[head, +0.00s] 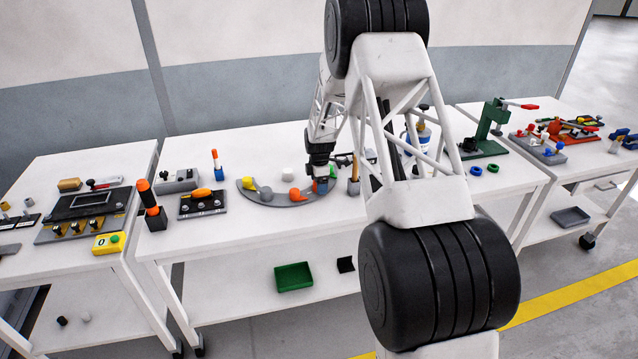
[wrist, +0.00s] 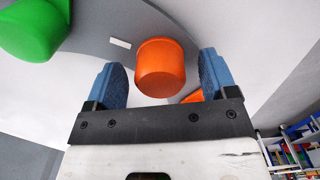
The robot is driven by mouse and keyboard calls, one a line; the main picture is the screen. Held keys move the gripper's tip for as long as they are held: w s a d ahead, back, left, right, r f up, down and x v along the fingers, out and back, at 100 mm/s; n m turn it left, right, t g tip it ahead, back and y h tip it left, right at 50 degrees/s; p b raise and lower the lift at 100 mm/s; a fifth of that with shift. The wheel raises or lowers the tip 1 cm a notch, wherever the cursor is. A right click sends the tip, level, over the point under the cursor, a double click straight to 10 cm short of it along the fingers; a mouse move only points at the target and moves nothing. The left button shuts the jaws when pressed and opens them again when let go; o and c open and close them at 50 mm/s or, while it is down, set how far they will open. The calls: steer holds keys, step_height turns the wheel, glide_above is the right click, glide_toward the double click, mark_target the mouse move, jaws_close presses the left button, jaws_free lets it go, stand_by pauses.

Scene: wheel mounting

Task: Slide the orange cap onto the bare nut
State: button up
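My gripper (wrist: 163,78) is open, with its two blue fingers on either side of an orange cap (wrist: 164,68) in the wrist view. Small gaps show between the cap and both fingers. Part of another orange piece (wrist: 193,97) shows by the right finger. In the head view, my gripper (head: 321,184) is low over the right end of the grey curved plate (head: 262,198). An orange cap (head: 295,194) is on the plate to its left. I cannot make out a bare nut for certain.
A green cap (wrist: 36,27) is at the upper left in the wrist view. A yellow cap (head: 248,183) is on the plate's left end, and a white piece (head: 287,174) is behind the plate. A black block with an orange-handled tool (head: 202,193) is to the left.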

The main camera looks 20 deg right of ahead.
steer(key=shift+r, duration=3.9)
